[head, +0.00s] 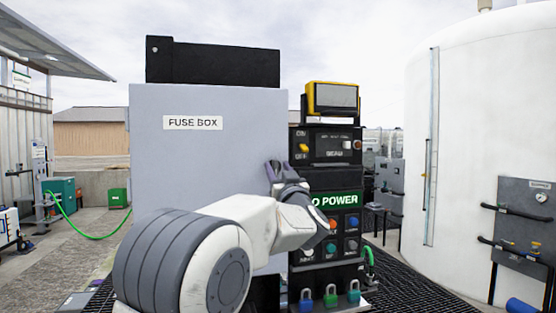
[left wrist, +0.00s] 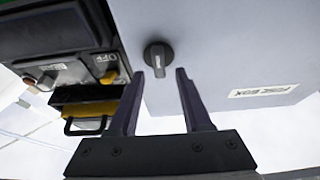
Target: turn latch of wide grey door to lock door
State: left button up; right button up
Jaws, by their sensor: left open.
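The wide grey door (head: 205,150), labelled FUSE BOX, stands upright and looks closed in the head view. It also fills the upper right of the left wrist view (left wrist: 230,50). Its latch, a round dark knob (left wrist: 158,57) with a pale pointer line, shows in the left wrist view. In the head view my left gripper and arm hide the latch. My left gripper (head: 279,166) is at the door's right edge. In the left wrist view its two fingers (left wrist: 159,73) are open, with the knob just beyond and between the tips. I cannot tell whether they touch it. My right gripper is not in view.
A black power panel (head: 330,160) with buttons and a yellow-framed unit (head: 332,97) on top stands right beside the door. Coloured padlocks (head: 331,294) hang at its bottom. A large white tank (head: 480,120) stands at the right. Open ground lies left of the door.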

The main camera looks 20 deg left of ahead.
pick_arm(q)
jog(key=shift+w+a+r, duration=0.2)
jog(key=shift+w+a, duration=0.15)
jog(key=shift+w, duration=0.15)
grip_shut()
